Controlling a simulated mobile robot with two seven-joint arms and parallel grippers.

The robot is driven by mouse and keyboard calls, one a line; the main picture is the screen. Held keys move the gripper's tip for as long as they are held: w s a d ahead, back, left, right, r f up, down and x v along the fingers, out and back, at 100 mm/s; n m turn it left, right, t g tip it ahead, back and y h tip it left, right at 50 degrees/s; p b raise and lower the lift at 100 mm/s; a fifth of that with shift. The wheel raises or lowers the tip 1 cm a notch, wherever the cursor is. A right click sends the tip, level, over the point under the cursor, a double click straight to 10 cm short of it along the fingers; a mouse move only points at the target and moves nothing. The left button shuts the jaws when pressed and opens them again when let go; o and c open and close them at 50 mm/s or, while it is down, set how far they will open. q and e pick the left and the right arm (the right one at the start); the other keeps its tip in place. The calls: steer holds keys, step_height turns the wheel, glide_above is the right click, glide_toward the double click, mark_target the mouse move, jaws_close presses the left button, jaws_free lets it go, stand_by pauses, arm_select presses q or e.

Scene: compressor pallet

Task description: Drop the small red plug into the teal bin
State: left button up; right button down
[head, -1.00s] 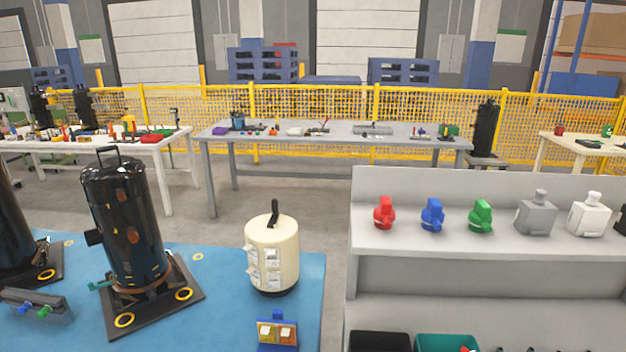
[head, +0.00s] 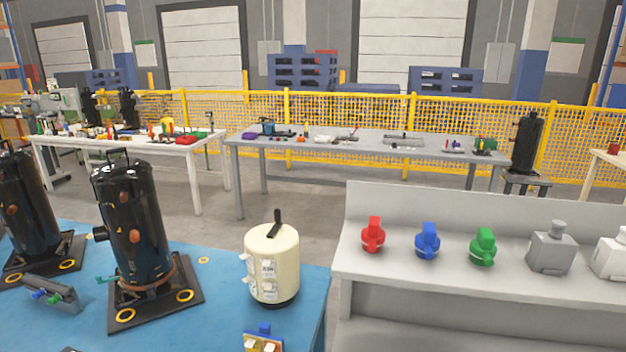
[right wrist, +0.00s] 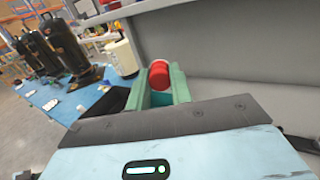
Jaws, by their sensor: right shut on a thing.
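My right gripper (right wrist: 160,74) shows in the right wrist view as two green fingers. They are shut on a small red plug (right wrist: 159,75), whose round pale-red end faces up between the fingertips. The gripper is beside a grey shelf wall. I cannot make out the teal bin for certain in any current view. Neither gripper shows in the head view, and my left gripper is in no view.
A grey shelf unit (head: 440,281) holds red (head: 373,235), blue (head: 427,241) and green (head: 483,247) fittings. The blue table (head: 215,262) carries black compressors (head: 135,225) and a cream canister (head: 273,265). A dark object (right wrist: 108,104) lies left of the right gripper.

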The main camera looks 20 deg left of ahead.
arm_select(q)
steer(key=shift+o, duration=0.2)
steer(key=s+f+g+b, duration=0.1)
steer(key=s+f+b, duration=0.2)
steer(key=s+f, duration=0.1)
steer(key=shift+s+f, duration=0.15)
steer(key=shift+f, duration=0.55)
arm_select(e)
steer(key=w+a+f+n+g+y+b, duration=0.3)
steer(key=a+f+b, duration=0.3)
steer(key=f+b, duration=0.2)
steer(key=shift+w+a+f+n+g+y+b, duration=0.2)
steer(key=shift+w+f+n+g+y+b, duration=0.15)
steer(key=shift+y+b, duration=0.3)
steer(key=c, duration=1.2)
jaws_free()
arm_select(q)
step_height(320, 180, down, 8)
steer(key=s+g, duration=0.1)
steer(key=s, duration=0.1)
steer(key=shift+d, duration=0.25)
arm_select(e)
steer(key=shift+o, duration=0.2)
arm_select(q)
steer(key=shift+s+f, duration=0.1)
arm_select(e)
steer(key=shift+s, duration=0.15)
